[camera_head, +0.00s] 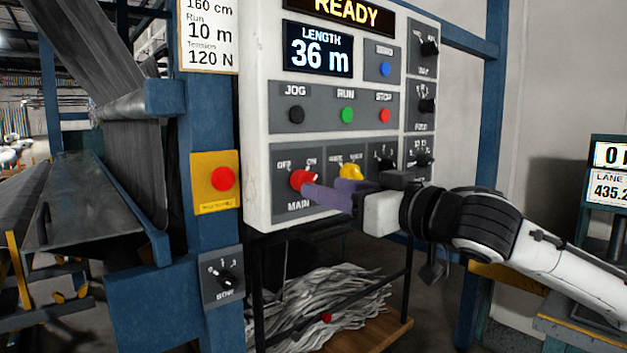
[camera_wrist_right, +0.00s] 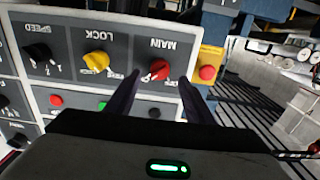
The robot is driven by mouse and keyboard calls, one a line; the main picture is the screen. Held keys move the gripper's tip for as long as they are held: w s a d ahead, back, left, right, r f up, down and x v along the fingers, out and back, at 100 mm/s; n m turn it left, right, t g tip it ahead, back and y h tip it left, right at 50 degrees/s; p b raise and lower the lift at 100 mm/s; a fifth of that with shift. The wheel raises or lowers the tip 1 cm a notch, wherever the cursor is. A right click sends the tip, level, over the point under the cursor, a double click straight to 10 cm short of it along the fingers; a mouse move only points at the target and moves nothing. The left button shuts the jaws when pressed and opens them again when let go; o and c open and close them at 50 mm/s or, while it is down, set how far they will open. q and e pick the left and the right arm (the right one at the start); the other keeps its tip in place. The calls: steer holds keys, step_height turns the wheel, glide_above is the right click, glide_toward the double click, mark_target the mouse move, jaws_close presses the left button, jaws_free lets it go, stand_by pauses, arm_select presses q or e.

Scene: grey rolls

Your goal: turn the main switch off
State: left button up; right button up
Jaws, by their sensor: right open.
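The main switch (camera_head: 301,179) is a red rotary knob at the lower left of the control panel, with OFF and ON marks above it. I cannot tell for sure which mark it points to. My right gripper (camera_head: 320,187) reaches in from the right with its purple fingers pointing at the panel. In the right wrist view, the red main switch (camera_wrist_right: 160,69) shows between the two spread fingertips of the right gripper (camera_wrist_right: 160,78). The fingers look apart from the knob; any contact is unclear. My left gripper is out of view.
A yellow lock knob (camera_head: 350,173) sits just right of the main switch, partly behind a finger. Jog, run and stop buttons (camera_head: 347,115) are above. A red button on a yellow plate (camera_head: 222,179) is on the blue post to the left. The display reads READY.

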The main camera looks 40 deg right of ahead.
mark_target(313, 181)
steer(key=shift+w+r+p, duration=0.3)
steer(key=shift+w+p, duration=0.1)
steer(key=shift+p, duration=0.1)
steer(key=shift+w+p, duration=0.8)
steer(key=shift+p, duration=0.25)
steer(key=shift+w+f+p, duration=0.1)
steer(key=shift+w+p, duration=0.55)
steer(key=shift+w, duration=0.05)
arm_select(q)
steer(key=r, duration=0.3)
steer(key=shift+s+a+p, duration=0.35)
steer(key=shift+p, duration=0.05)
arm_select(e)
steer(key=shift+w+a+f, duration=0.2)
steer(key=shift+w+f, duration=0.05)
steer(key=shift+w, duration=0.5)
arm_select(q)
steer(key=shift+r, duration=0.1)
arm_select(e)
steer(key=c, duration=1.1)
